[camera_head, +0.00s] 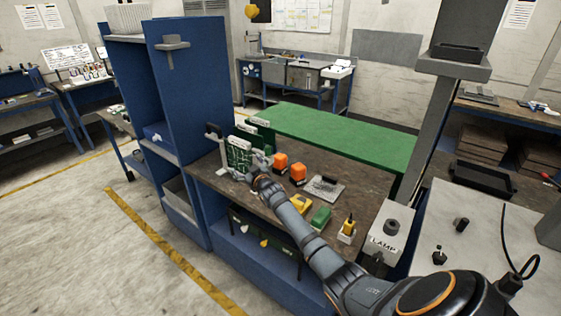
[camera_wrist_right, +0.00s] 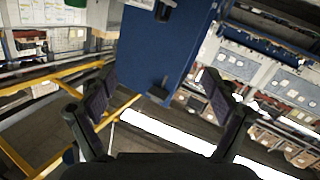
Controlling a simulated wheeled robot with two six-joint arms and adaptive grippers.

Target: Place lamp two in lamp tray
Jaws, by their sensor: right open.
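A pale box (camera_head: 384,243) marked LAMP stands at the right end of the brown bench, with a dark round piece (camera_head: 391,227) on top. Two small dark upright pieces, one farther back (camera_head: 461,224) and one nearer (camera_head: 438,257), stand on the pale table at right. I cannot tell which piece is lamp two. A black tray (camera_head: 485,179) lies behind them; no label shows on it. My right gripper (camera_head: 257,165) is near green circuit boards at the bench's left end, far from these pieces. In the right wrist view its fingers (camera_wrist_right: 158,105) are apart with nothing between them.
Orange blocks (camera_head: 289,168), a grey plate (camera_head: 324,187), and yellow and green items lie on the brown bench under and beside my right arm. A blue cabinet (camera_head: 197,90) stands at left. A grey post (camera_head: 425,135) rises between the bench and pale table.

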